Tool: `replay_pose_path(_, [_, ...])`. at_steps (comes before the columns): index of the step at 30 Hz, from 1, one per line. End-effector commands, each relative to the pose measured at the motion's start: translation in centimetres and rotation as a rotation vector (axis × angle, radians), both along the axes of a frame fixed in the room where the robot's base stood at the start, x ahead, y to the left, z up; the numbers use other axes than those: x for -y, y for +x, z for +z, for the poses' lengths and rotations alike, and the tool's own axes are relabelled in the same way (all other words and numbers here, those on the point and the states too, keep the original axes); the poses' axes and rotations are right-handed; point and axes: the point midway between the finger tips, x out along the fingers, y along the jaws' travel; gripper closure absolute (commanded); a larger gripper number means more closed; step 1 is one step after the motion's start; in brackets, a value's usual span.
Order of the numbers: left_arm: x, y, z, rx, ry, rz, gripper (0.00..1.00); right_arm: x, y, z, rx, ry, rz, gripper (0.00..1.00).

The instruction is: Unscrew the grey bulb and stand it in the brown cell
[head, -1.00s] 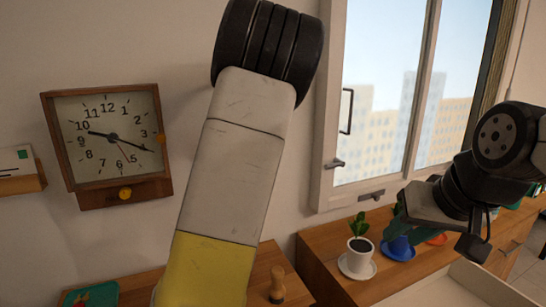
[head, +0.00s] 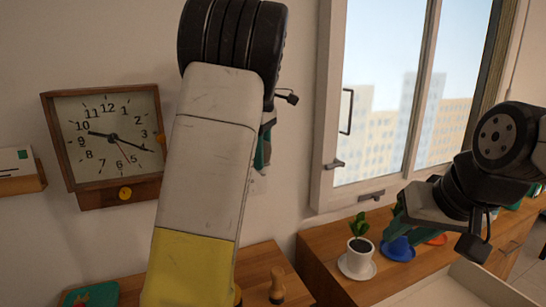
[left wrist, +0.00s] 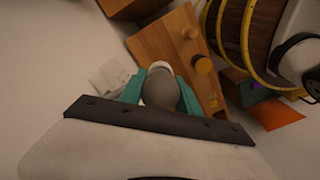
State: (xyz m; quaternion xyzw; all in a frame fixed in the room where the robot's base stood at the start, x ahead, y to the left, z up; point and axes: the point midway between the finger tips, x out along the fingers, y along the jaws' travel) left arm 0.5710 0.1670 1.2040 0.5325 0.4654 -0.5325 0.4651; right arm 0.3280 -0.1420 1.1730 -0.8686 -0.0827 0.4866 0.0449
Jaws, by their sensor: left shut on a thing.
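The grey bulb (left wrist: 160,88) is between the teal fingers of my left gripper (left wrist: 161,90) in the left wrist view. The gripper is shut on it, and a pale end shows beyond the grey part. In the head view my left gripper (head: 263,155) is mostly hidden behind my left arm, in front of the wall, and the bulb cannot be made out clearly there. My right gripper (head: 396,220) is at the right, above the wooden counter; its finger gap is not clear. I cannot pick out the brown cell in either view.
A wall clock (head: 108,144) hangs at the left. A wooden counter (head: 325,265) under the window carries a potted plant (head: 360,246) and a blue dish (head: 398,248). A wooden peg (head: 277,286) stands on a lower wooden surface.

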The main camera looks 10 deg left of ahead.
Motion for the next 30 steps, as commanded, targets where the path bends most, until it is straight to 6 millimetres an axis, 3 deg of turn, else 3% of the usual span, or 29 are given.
replay_pose_path(2, [0.0, 0.0, 0.0, 0.000, 0.000, 0.113, 1.00, 0.0, 0.0, 0.0, 0.000, 0.000, 0.000, 0.67])
replay_pose_path(3, [0.0, 0.0, 0.0, 0.000, 0.000, 0.119, 0.67, 0.0, 0.0, 0.0, 0.000, 0.000, 0.000, 0.67])
replay_pose_path(8, [0.0, 0.0, 0.0, 0.000, 0.000, 0.115, 0.96, 0.0, 0.0, 0.0, 0.000, 0.000, 0.000, 0.67])
replay_pose_path(30, [0.0, 0.0, 1.5, 0.001, -0.001, 0.114, 0.97, 0.0, 0.0, 0.0, 0.000, 0.000, 0.000, 0.67])
